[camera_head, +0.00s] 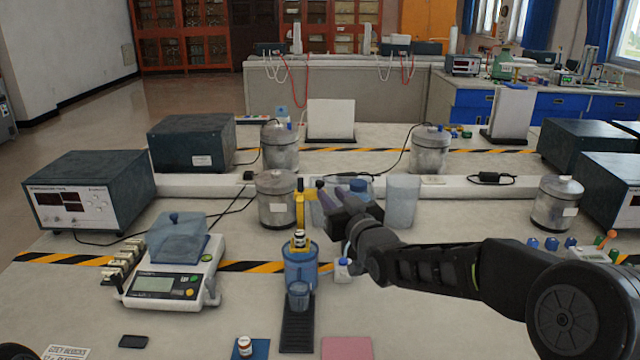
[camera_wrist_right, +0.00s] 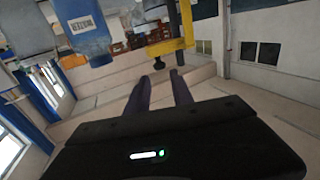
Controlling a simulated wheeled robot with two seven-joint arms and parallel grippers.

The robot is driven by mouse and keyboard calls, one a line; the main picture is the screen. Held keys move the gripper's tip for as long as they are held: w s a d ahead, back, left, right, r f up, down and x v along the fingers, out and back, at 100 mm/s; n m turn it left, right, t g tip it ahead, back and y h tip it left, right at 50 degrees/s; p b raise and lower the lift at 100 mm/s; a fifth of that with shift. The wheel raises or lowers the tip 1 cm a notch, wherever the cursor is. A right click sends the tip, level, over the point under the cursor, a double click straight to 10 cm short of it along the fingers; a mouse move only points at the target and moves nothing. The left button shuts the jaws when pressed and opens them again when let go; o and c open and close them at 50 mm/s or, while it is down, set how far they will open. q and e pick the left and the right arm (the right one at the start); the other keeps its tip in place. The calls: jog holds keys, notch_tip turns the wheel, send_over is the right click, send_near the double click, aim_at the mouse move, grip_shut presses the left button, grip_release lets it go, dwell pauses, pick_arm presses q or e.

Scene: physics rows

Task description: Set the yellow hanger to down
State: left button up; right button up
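The yellow hanger (camera_head: 300,208) stands upright above a blue cylinder (camera_head: 301,266) near the middle of the bench. In the right wrist view the hanger (camera_wrist_right: 167,47) is a yellow bracket with a dark knob, beyond the fingertips. My right gripper (camera_head: 338,190) is just right of the hanger, at about the height of its upper part. In the wrist view its two fingers (camera_wrist_right: 160,80) are spread, with nothing between them. They look apart from the hanger. The gripper partly hides the clear containers behind it. My left gripper is not in view.
A metal canister (camera_head: 276,199) stands close behind the hanger. A beaker (camera_head: 402,201) stands behind my right arm. A balance (camera_head: 172,278) is on the left. A dark base strip (camera_head: 298,333) and a pink mat (camera_head: 347,348) lie in front.

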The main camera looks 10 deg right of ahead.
aim_at(322, 184)
jog(key=shift+w+a+p, duration=0.2)
jog(key=shift+w+p, duration=0.1)
jog(key=shift+w, duration=1)
jog(key=shift+w+a+p, duration=0.15)
jog(key=shift+w+p, duration=0.2)
jog(key=shift+w, duration=0.9)
jog(key=shift+w+a+p, duration=0.2)
jog(key=shift+w+p, duration=0.1)
jog(key=shift+w, duration=1)
jog(key=shift+c, duration=0.3)
grip_shut()
